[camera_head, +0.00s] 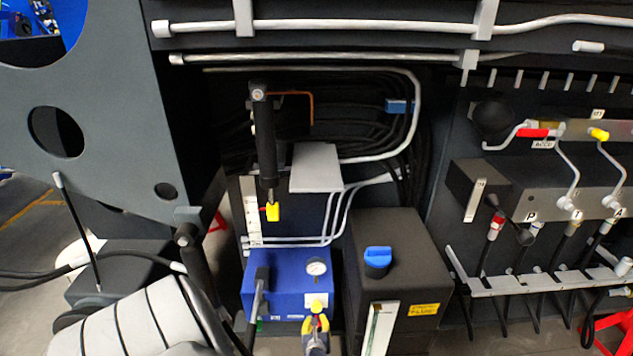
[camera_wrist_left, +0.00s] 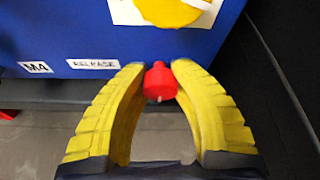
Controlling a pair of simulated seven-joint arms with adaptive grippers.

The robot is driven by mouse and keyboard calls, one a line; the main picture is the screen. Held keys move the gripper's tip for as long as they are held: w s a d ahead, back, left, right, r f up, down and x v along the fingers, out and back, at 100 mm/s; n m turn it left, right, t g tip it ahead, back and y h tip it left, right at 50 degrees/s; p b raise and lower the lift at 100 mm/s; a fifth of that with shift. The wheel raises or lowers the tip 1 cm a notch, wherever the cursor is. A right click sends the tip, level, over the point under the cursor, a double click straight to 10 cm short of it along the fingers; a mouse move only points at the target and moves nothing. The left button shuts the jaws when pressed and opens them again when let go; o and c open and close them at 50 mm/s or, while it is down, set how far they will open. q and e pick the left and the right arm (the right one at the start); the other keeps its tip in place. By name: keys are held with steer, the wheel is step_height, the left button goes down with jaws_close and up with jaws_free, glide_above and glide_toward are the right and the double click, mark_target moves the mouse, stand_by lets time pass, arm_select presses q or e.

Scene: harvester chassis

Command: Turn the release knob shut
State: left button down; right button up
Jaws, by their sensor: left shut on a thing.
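The red release knob (camera_wrist_left: 159,84) sits low on the front of the blue pump box (camera_wrist_left: 60,28), to the right of a RELEASE label (camera_wrist_left: 93,64). My left gripper (camera_wrist_left: 158,70) is shut on the knob, with one yellow finger on each side of it near the tips. In the head view my left gripper (camera_head: 317,308) is at the lower front of the blue box (camera_head: 262,288), and the knob is mostly hidden there by the fingers. How far the knob is turned cannot be told. My right gripper is not in view.
A pressure gauge (camera_head: 316,267) stands on the blue box. A black tank (camera_head: 395,250) with a blue cap (camera_head: 377,256) stands close on the right. A black lever (camera_head: 259,285) is at the box's left. The wrist view shows grey floor below the knob.

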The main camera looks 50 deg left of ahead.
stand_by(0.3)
arm_select(q)
steer(key=m+g+y, duration=0.1)
steer(key=m, duration=0.1)
steer(key=shift+d+m+g, duration=0.1)
steer(key=shift+m+g, duration=0.2)
steer(key=shift+m+g+y, duration=0.4)
steer(key=shift+m+y, duration=0.1)
steer(key=shift+m, duration=0.5)
steer(key=c, duration=1)
jaws_free()
steer(key=shift+o, duration=0.2)
steer(key=v, duration=1.2)
steer(key=shift+w+f, duration=0.1)
steer(key=shift+f, duration=0.05)
steer(key=shift+c, duration=0.2)
